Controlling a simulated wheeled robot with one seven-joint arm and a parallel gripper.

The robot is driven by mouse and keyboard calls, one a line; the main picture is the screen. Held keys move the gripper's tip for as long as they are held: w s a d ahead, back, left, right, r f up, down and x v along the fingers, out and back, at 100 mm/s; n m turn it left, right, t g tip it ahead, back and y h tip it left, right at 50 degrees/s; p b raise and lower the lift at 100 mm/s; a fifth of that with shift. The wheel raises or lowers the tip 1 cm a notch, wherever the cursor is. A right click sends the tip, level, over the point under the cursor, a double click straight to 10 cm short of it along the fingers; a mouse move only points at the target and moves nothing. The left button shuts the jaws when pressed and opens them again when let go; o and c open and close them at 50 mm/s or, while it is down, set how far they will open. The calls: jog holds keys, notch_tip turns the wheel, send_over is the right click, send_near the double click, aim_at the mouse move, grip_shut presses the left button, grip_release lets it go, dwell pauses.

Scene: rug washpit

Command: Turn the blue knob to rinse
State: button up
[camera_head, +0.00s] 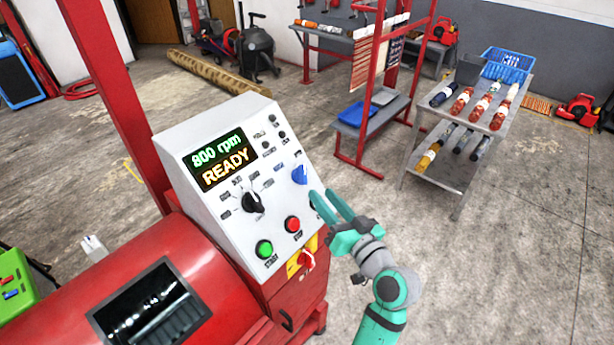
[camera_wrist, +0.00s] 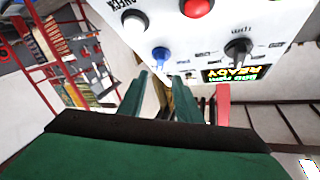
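The blue knob (camera_head: 299,174) sits on the right side of the white sloped control panel (camera_head: 190,148). Small labels stand around it, too small to read, and I cannot tell where its pointer is set. In the wrist view the blue knob (camera_wrist: 161,55) shows just beyond the gap between my fingertips. My gripper (camera_head: 320,193) is open and empty, with its teal fingers pointing at the panel near the knob. In the wrist view both fingers of my gripper (camera_wrist: 160,76) stand apart, and nothing is between them. They appear short of the knob.
The panel also bears a black dial (camera_head: 253,202), a green button (camera_head: 264,249), a red button (camera_head: 292,224) and a display (camera_head: 217,158) reading "800 rpm READY". A red-on-yellow switch (camera_head: 305,259) is below. A grey cart (camera_head: 462,148) stands at right; the floor between is clear.

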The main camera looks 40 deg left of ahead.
aim_at(305, 175)
jog(key=x, duration=0.9)
jog(key=shift+a, duration=0.15)
jog(key=shift+f, duration=0.1)
jog(key=c, duration=0.7)
